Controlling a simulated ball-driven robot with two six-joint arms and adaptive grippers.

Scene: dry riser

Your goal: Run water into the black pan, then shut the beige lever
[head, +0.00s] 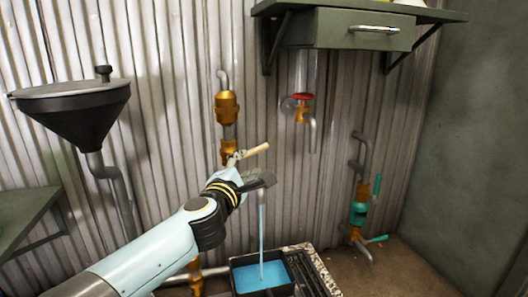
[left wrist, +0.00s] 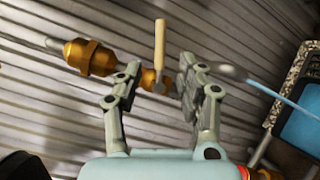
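The beige lever (head: 256,150) sticks out up and to the right from a brass valve on the corrugated wall. In the left wrist view the lever (left wrist: 159,42) stands between the spread fingertips, with a gap on each side. My left gripper (head: 255,180) is open in front of the valve and partly hides the valve and its spout; its fingers also show in the left wrist view (left wrist: 160,72). A thin blue stream (head: 262,232) falls from the spout into the black pan (head: 234,274), which holds blue water. My right gripper is out of view.
A red-handled tap (head: 303,97) and a green-levered valve (head: 359,212) are on the wall to the right. A black funnel (head: 80,112) stands at the left. A shelf with a drawer (head: 352,30) hangs above. The pan sits beside a dark grate with a speckled edge.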

